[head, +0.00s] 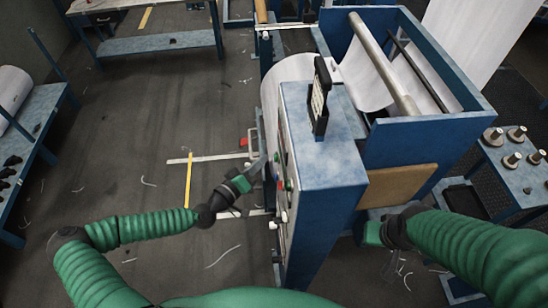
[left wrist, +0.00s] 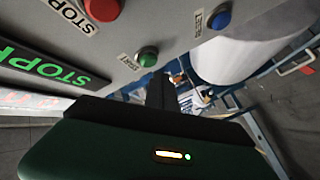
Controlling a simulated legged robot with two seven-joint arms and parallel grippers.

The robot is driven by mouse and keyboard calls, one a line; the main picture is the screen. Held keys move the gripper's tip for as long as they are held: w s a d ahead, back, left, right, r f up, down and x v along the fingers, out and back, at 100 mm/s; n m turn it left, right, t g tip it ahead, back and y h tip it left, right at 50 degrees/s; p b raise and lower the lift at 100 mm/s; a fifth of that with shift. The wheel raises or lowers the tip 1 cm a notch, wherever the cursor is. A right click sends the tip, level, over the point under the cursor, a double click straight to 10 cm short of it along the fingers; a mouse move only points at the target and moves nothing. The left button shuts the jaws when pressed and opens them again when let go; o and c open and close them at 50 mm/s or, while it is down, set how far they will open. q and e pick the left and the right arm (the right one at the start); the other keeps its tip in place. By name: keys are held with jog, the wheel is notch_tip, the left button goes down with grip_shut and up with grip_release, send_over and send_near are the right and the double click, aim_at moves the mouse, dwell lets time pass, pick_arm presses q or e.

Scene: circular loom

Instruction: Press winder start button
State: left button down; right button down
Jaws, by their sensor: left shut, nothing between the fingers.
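The winder's grey-blue control cabinet (head: 325,160) stands right of centre in the head view, its button panel facing left. In the left wrist view a green button (left wrist: 148,57) with a START label sits between a red button (left wrist: 103,8) labelled STOP and a blue button (left wrist: 219,18). My left gripper (head: 259,168) is shut and empty, beside the panel near the buttons. Its dark fingers (left wrist: 161,93) show just below the green button; contact cannot be made out. My right gripper (head: 373,235) is right of the cabinet, its fingers not clear.
A dark display box (head: 320,98) stands on the cabinet. A blue frame with a white fabric roll (head: 368,80) adjoins it. A side table with spools (head: 511,160) is at right. Blue benches stand at left and back. The floor (head: 130,150) left of the cabinet is mostly open.

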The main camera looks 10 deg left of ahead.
pick_arm(q)
jog(key=shift+a, duration=0.15)
dwell(0.3)
jog(key=shift+w+d+r, duration=0.1)
jog(key=shift+d, duration=0.5)
jog(key=shift+w+d, duration=0.1)
jog(key=shift+d, duration=0.3)
dwell(0.6)
jog(key=shift+a, duration=0.1)
jog(key=shift+s+a+b, duration=0.25)
jog(key=shift+a+b, duration=0.1)
jog(key=shift+a, duration=0.35)
